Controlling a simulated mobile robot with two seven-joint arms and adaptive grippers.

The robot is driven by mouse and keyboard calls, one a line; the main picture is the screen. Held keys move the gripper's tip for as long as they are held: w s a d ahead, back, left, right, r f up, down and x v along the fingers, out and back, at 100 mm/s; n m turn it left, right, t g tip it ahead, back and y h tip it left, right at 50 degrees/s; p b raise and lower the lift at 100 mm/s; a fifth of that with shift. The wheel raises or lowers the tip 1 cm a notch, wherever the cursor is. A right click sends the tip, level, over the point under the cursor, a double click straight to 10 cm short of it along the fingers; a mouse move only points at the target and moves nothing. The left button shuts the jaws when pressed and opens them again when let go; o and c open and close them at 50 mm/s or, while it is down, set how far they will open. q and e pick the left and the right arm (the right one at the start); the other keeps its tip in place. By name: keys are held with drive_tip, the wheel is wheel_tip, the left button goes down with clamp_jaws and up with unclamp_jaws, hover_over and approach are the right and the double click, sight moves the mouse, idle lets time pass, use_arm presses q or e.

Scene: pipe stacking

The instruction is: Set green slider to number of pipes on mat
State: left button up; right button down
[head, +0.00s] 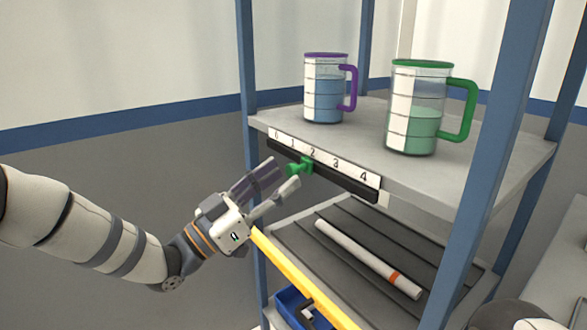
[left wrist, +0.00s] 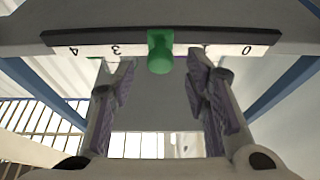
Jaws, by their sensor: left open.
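The green slider (head: 299,168) sits on a black rail under a white number strip (head: 336,164) marked 0 to 4, on the upper shelf's front edge. Its knob lines up with about the 2. In the left wrist view the green slider (left wrist: 160,52) hides that mark. My left gripper (head: 281,178) is open, with a finger on either side of the knob's line; it also shows in the left wrist view (left wrist: 160,80). I cannot tell whether either finger touches the knob. One white pipe (head: 360,253) with an orange band lies on the dark grooved mat (head: 300,238) below.
A purple-handled jug (head: 323,98) with blue liquid and a green-handled jug (head: 410,125) with green liquid stand on the upper shelf (head: 475,160). Blue posts (head: 247,60) frame the shelves. A yellow bar (head: 295,278) edges the lower shelf, with a blue bin (head: 290,303) below.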

sight(289, 172)
use_arm(q)
drive_tip(key=shift+x, duration=1.95)
drive_tip(key=shift+f, duration=0.1)
